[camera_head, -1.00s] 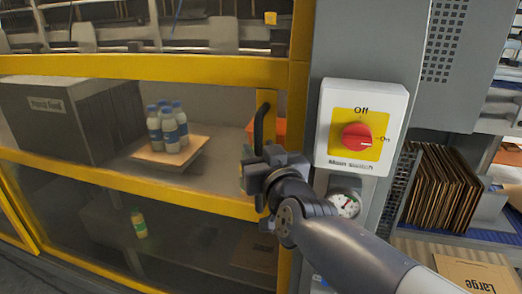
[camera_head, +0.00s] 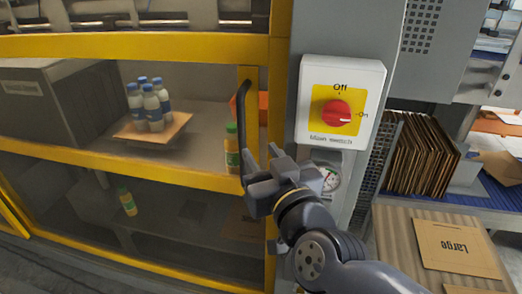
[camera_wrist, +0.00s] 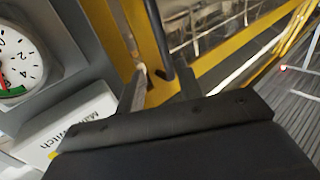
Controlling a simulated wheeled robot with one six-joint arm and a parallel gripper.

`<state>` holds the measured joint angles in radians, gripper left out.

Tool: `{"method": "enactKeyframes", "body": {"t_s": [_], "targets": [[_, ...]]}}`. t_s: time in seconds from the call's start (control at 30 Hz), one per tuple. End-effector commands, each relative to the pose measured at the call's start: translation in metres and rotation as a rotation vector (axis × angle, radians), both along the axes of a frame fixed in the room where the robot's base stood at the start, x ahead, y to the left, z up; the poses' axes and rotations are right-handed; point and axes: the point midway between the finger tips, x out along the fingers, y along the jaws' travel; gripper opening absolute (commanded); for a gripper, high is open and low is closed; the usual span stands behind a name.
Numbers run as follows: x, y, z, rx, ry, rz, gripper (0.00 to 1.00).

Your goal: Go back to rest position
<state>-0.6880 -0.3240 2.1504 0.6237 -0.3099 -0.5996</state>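My gripper (camera_head: 261,160) is in front of the yellow machine door, at the lower end of its black handle (camera_head: 241,112). In the wrist view my gripper (camera_wrist: 158,90) has its two fingers apart with a gap between them. The handle (camera_wrist: 158,38) shows beyond that gap; I cannot tell whether a finger touches it. Nothing is held. The door looks shut.
The main switch (camera_head: 338,112) is right of the handle, its red knob toward On. A pressure gauge (camera_head: 328,178) sits below it. Several white bottles (camera_head: 151,108) stand behind the door. Cardboard sheets (camera_head: 422,158) stand at right.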

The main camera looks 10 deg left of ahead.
Motion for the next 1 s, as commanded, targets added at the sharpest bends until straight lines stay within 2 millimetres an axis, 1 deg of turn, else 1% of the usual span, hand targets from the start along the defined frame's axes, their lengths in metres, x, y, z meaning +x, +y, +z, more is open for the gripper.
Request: {"method": "enactKeyframes", "body": {"t_s": [0.23,0.37,0.47,1.0], "targets": [[0.001,0.001,0.0,0.0,0.0,0.0,0.35],[0.006,0.004,-0.001,0.0,0.001,0.0,0.35],[0.015,0.009,-0.002,0.0,0.001,0.0,0.35],[0.081,0.046,-0.001,0.0,0.001,0.001,0.35]]}}
